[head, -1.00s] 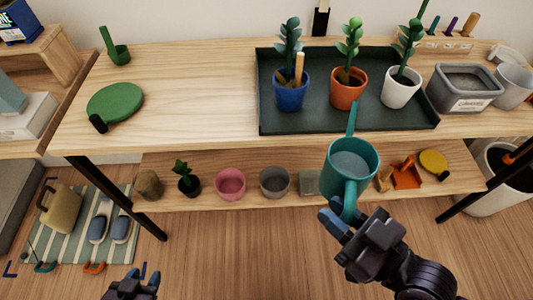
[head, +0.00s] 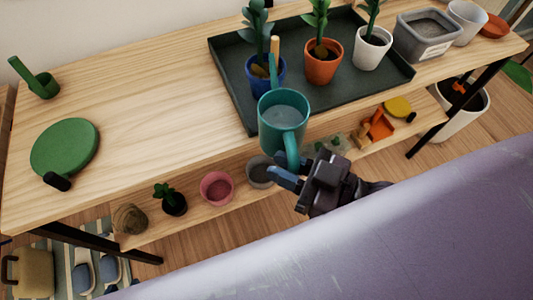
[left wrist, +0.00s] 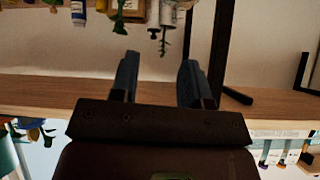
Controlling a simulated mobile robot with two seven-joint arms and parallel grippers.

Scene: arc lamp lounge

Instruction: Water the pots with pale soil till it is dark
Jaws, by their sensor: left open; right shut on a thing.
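My right gripper (head: 288,178) is shut on the handle of the teal watering can (head: 284,132). The can is upright in front of the tray's near edge, its spout pointing at the blue pot (head: 280,78) and partly covering it. Its inside looks greyish. The blue pot, the terracotta pot (head: 323,71) and the white pot (head: 370,56) hold plants and stand in the dark green tray (head: 232,78). The terracotta pot's soil shows brown patches; the white pot's looks dark; the blue pot's is mostly hidden. My left gripper (left wrist: 160,82) is open and empty in the left wrist view.
A grey soil tub (head: 428,42) stands right of the tray. A green round thing (head: 65,147) and a green scoop (head: 43,86) lie at the left; the tabletop between is clear. The lower shelf holds a pink pot (head: 217,190) and other small things.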

